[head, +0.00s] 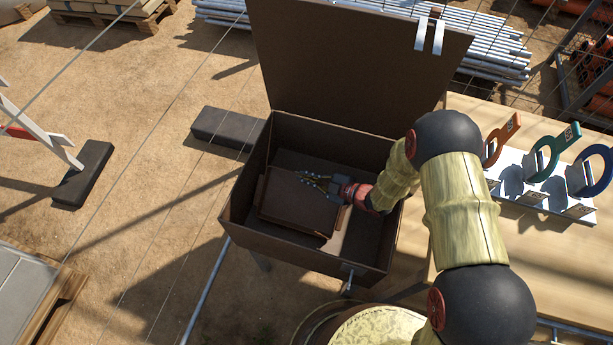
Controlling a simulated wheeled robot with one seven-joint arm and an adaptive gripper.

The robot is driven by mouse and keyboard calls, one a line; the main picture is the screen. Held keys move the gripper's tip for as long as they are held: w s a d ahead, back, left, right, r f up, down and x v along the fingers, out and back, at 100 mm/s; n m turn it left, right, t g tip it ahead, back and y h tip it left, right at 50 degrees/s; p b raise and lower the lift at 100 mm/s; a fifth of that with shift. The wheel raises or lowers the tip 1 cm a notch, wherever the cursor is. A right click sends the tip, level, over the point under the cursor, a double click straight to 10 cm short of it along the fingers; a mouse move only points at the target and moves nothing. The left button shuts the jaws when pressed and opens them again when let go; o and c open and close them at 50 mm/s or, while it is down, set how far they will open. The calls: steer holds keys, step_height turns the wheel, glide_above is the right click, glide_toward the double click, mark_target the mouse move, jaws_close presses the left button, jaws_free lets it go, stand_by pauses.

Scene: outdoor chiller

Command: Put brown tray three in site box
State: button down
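The site box (234,205) is a dark brown box with its lid (350,60) standing open at the back. A brown tray (290,206) lies inside the box, toward its left side. I cannot read a number on it. My gripper (306,179) reaches into the box from the right and its fingers lie over the tray's upper right part. The fingers look spread, but whether they touch the tray I cannot tell. The box floor shows bare to the right of the tray.
A wooden table (580,255) stands right of the box, with a white rack (530,192) holding orange, teal and blue ring-shaped tools. Metal pipes (490,62) lie behind the lid. A dark block (228,128) lies on the sand left of the box.

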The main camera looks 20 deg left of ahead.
steer(key=shift+f, duration=0.15)
steer(key=c, duration=2.1)
jaws_free()
steer(key=shift+o, duration=0.3)
steer(key=shift+r, duration=0.25)
steer(key=p+v, duration=0.2)
steer(key=v, duration=0.5)
steer(key=shift+d+p, duration=0.25)
steer(key=shift+p, duration=0.05)
steer(key=shift+s, duration=0.15)
